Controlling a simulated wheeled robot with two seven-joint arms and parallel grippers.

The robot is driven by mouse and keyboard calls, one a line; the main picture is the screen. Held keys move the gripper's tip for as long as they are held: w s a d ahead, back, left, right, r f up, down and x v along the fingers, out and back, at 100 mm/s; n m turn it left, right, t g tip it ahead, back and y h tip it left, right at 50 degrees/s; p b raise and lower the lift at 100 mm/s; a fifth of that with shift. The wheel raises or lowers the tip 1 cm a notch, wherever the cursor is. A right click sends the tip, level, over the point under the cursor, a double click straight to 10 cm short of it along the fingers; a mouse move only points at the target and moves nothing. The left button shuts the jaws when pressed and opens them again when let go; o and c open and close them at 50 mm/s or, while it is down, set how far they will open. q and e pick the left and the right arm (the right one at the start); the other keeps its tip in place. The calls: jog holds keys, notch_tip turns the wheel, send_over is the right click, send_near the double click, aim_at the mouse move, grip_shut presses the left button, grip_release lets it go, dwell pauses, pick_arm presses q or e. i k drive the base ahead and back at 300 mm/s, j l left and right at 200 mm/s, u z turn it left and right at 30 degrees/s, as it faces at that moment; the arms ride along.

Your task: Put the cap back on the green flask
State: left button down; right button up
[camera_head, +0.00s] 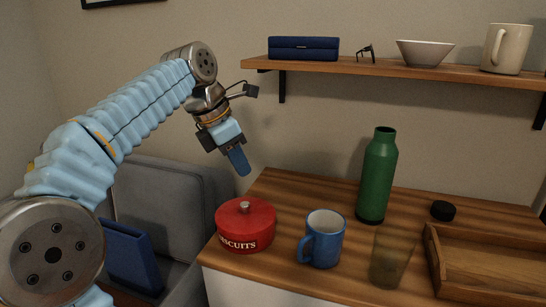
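The green flask (377,178) stands upright on the wooden desk top, its narrow neck bare at the top. A small black cap (443,210) lies on the desk to the right of the flask, apart from it. My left gripper (238,160) hangs in the air at the desk's left end, above and behind the red tin and well left of the flask. It is seen edge-on, so I cannot tell whether its fingers are open or shut. My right gripper is out of view.
A red biscuit tin (245,229), a blue mug (323,239) and a translucent glass (389,257) stand along the desk's front. A wooden tray (433,262) lies at the right. A shelf (400,70) with a bowl (425,52) and cream mug (508,50) hangs above.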

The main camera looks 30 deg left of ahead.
aim_at(381, 152)
jog(key=k, duration=1)
